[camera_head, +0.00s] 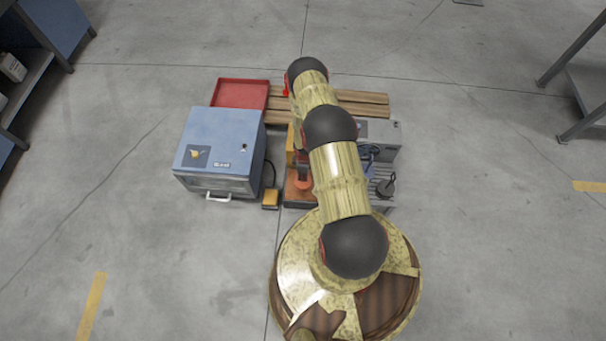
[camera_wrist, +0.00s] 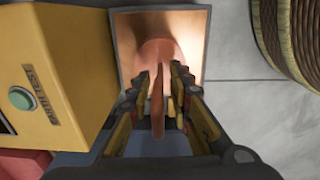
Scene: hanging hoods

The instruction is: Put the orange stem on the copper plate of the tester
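The orange stem (camera_wrist: 157,92) stands with its wide foot on the copper plate (camera_wrist: 194,21) in the wrist view; its thin upper part points toward the camera. My gripper (camera_wrist: 160,82) has one finger on each side of the thin part, with small gaps, so it looks open around it. The tester's yellow box (camera_wrist: 72,62) with a green button (camera_wrist: 20,98) is left of the plate. In the head view the orange stem (camera_head: 303,184) shows on the copper plate (camera_head: 292,198), beside my arm. My gripper is hidden there under the arm.
A blue machine (camera_head: 217,142) stands left of the tester, with a red tray (camera_head: 240,94) behind it. A wooden pallet (camera_head: 362,101) lies behind my arm. A grey unit (camera_head: 386,140) is on the right.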

